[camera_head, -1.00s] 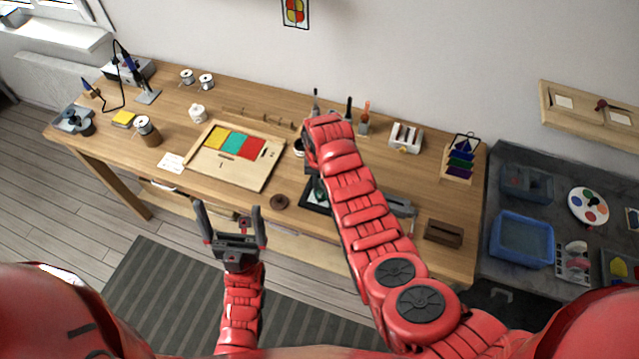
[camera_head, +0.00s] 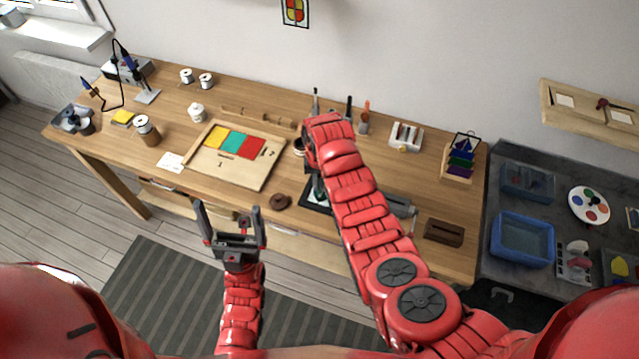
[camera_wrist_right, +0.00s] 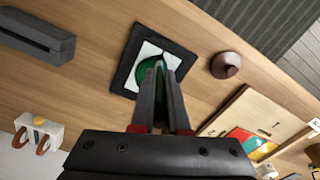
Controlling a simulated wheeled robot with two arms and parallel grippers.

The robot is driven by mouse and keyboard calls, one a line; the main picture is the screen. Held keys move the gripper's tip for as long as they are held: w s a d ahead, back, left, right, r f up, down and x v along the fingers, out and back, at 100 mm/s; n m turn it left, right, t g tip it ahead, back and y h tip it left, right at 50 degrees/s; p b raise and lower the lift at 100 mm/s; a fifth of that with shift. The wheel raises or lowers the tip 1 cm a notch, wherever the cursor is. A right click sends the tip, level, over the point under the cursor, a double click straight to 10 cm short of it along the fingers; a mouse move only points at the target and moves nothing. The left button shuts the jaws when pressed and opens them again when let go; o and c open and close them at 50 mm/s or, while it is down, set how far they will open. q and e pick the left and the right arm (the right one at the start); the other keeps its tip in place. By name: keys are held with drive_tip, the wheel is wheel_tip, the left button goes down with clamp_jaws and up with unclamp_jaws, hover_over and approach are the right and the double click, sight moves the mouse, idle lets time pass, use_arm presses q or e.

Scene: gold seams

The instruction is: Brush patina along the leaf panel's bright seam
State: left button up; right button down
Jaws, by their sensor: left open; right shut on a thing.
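The leaf panel (camera_wrist_right: 128,72), a dark-framed square with a green leaf on white, lies flat on the bench. In the head view its frame (camera_head: 309,203) is partly covered by my right arm. My right gripper (camera_wrist_right: 161,70) is over the panel, pointing down at the leaf. It is shut on a slim thing, seemingly the brush, mostly hidden between the fingers. I cannot tell whether its tip touches the panel, and the bright seam cannot be made out. My left gripper (camera_head: 233,222) is open and empty in front of the bench edge.
A brown round piece (camera_head: 280,202) lies left of the panel. Behind it is a wooden board (camera_head: 217,176) with coloured panes. A brown block (camera_head: 444,232) and a grey tool (camera_head: 401,206) lie to the right. Upright tools (camera_head: 348,110) stand behind my right arm.

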drive_tip(key=shift+f, duration=0.1)
idle(0.3)
drive_tip(key=shift+w+d+b, duration=0.1)
drive_tip(key=shift+w+b, duration=0.2)
drive_tip(key=shift+b, duration=0.3)
drive_tip(key=shift+w+b, duration=0.3)
drive_tip(key=shift+w+d+b, duration=0.2)
drive_tip(key=shift+w+b, duration=0.1)
drive_tip(key=shift+b, duration=0.4)
drive_tip(key=shift+w, duration=0.25)
drive_tip(key=shift+b, duration=0.35)
drive_tip(key=shift+w+d+f+b, duration=0.15)
drive_tip(key=shift+w+b, duration=0.25)
drive_tip(key=shift+b, duration=0.45)
drive_tip(key=shift+d, duration=0.1)
